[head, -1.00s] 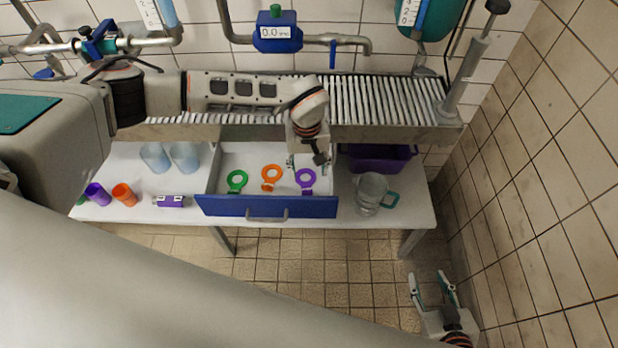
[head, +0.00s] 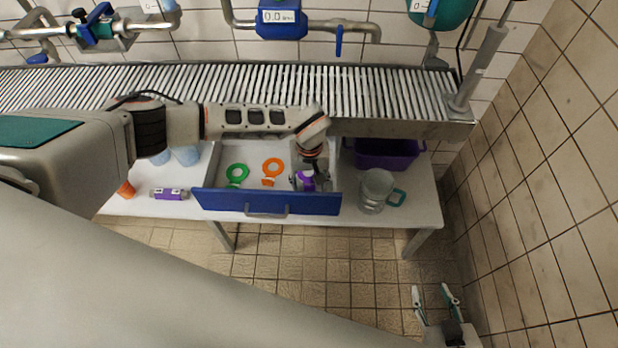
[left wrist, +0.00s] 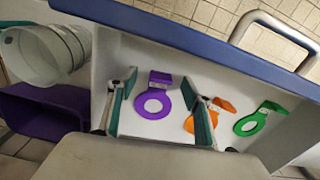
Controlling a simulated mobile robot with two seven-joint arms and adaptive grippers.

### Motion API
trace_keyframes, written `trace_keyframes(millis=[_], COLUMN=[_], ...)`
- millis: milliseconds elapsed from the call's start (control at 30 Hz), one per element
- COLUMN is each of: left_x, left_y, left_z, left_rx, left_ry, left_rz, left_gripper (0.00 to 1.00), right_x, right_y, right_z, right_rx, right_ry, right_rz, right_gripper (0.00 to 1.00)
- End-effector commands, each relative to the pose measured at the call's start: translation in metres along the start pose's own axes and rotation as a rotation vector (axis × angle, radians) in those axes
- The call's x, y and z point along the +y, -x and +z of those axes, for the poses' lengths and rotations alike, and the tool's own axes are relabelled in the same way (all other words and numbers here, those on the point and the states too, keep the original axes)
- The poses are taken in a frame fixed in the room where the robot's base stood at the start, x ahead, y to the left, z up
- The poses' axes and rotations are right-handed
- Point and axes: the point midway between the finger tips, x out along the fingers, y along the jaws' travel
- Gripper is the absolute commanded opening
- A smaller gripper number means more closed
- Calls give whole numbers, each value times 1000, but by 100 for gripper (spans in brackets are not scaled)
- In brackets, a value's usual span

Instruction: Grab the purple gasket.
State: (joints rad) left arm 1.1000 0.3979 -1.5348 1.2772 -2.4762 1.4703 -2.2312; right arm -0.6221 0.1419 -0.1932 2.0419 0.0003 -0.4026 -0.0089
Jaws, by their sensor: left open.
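The purple gasket (left wrist: 154,96), a flat ring with a block-like tab, lies on the white floor of the open blue-fronted drawer (head: 265,201). In the head view the gasket (head: 306,182) is partly hidden by my left gripper (head: 309,184), which is above it. In the left wrist view my left gripper (left wrist: 160,102) is open, with its two fingers on either side of the gasket and nothing held. My right gripper (head: 434,292) is open and empty at the lower right, over the floor.
An orange gasket (head: 273,167) and a green gasket (head: 237,175) lie left of the purple one in the drawer. A glass jug (head: 376,187) and a purple bin (head: 388,158) stand to the drawer's right. The roller conveyor (head: 370,90) runs behind.

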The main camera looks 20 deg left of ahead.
Motion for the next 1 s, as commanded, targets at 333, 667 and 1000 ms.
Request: trace_keyframes(millis=[333, 667, 1000], left_x=[0, 0, 1], left_y=[1, 3, 44], left_z=[0, -1, -3], left_rx=[0, 1, 7], left_ry=[1, 1, 0], left_rz=[0, 1, 3], left_gripper=[13, 13, 13], right_x=[2, 1, 2], right_y=[-1, 0, 4], right_z=[-4, -3, -14], right_rx=[6, 6, 17], right_ry=[1, -1, -6], right_rz=[2, 1, 2], right_gripper=[40, 40, 40])
